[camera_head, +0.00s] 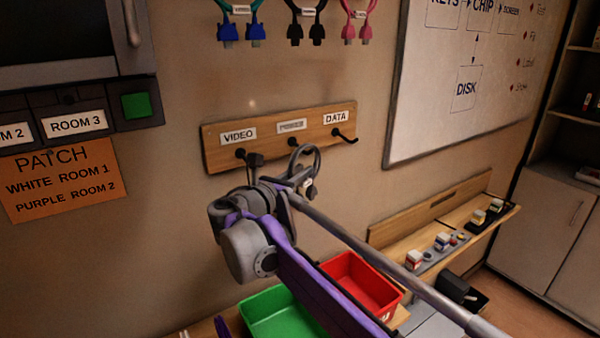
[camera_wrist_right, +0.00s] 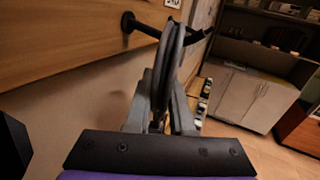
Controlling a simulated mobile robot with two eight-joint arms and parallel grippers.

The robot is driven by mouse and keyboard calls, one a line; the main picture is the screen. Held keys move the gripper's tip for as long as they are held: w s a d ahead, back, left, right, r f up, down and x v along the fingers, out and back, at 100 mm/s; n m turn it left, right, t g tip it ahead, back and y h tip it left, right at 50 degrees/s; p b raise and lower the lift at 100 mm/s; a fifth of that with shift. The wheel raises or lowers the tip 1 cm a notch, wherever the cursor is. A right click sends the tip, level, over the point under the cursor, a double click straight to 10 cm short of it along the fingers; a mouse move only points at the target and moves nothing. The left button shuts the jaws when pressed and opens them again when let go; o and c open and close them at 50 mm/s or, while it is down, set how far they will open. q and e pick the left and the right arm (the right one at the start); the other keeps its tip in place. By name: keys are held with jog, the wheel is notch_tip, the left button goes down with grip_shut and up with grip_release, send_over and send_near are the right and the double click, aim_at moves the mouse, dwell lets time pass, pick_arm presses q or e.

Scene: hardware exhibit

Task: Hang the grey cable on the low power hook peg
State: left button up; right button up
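The grey cable (camera_head: 317,160) is a coiled loop with a plug end hanging below it, at the board's middle peg in the head view. My right gripper (camera_head: 296,180) is shut on the lower part of the loop; the right wrist view shows the cable (camera_wrist_right: 165,75) upright between the fingers (camera_wrist_right: 160,115). The power hook peg (camera_head: 293,142) sticks out under the middle label. In the right wrist view a black peg (camera_wrist_right: 130,22) runs toward the loop and shows again beyond it. I cannot tell whether it passes through the loop or behind it.
The wooden board (camera_head: 215,152) also has a video peg and an empty data peg (camera_head: 345,136). Blue, black and pink cables hang above. A green bin (camera_head: 270,312) and a red bin (camera_head: 365,285) stand below. A whiteboard (camera_head: 440,120) is at right.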

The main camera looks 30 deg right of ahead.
jog(key=o, duration=0.5)
jog(key=shift+c, duration=0.2)
jog(key=shift+a, duration=0.15)
